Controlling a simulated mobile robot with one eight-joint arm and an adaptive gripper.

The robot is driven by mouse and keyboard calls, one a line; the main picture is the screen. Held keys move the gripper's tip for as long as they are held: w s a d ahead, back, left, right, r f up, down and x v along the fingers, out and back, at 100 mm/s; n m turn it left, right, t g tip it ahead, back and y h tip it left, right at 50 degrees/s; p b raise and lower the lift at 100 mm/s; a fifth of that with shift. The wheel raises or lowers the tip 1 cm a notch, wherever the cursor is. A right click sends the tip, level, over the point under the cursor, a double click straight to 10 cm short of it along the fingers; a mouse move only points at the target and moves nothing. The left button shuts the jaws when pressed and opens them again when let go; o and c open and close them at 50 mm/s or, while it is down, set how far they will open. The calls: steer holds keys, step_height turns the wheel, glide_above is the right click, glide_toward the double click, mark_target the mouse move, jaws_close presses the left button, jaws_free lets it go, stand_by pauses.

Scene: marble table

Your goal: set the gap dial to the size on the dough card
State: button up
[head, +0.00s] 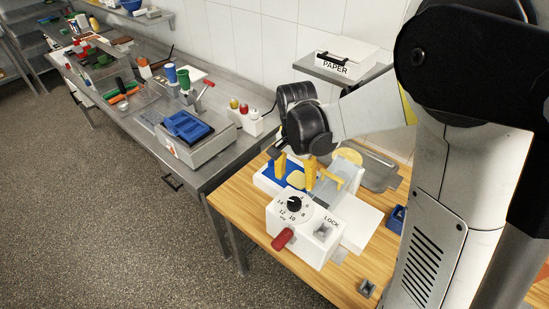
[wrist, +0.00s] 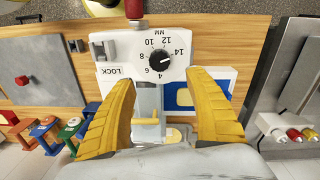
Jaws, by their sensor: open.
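The gap dial (head: 295,204) is a black knob on the front of a white machine (head: 328,252), on a wooden table. In the head view my gripper (head: 296,170) is above the machine, behind the dial. I cannot make out a dough card with a readable size.
A red handle (head: 282,239) and a LOCK switch (head: 323,230) flank the dial. A blue-and-white item (head: 266,179) lies beside the machine. A PAPER box (head: 346,56) is on a shelf behind. A cluttered steel counter (head: 225,172) stands to the left.

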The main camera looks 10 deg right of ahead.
mark_target(295, 201)
steer(key=f, duration=0.5)
steer(key=f+b, duration=0.1)
steer(key=f, duration=0.5)
steer(key=shift+s+d, duration=0.2)
steer(key=c, duration=1.2)
